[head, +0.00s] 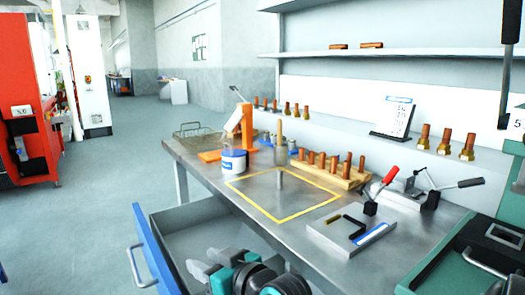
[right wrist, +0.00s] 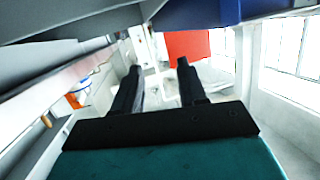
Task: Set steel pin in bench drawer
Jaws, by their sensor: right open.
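The steel pin (head: 280,181) appears as a small grey upright cylinder inside the yellow square on the bench top (head: 225,195) in the head view. The bench drawer (head: 150,252) is pulled open at the bench's front left, with a blue front. The part of its grey inside (head: 205,240) that shows looks empty. My right gripper (head: 217,262) is low in the head view, over or in front of the drawer area and well short of the pin. In the right wrist view its two dark fingers (right wrist: 158,75) are apart with nothing between them. My left gripper is out of view.
A white tub (head: 233,161) and an orange stand (head: 246,128) are behind the yellow square. A wooden block with copper pins (head: 340,178) and toggle clamps (head: 385,187) are to its right. A green case (head: 445,270) is at the front right.

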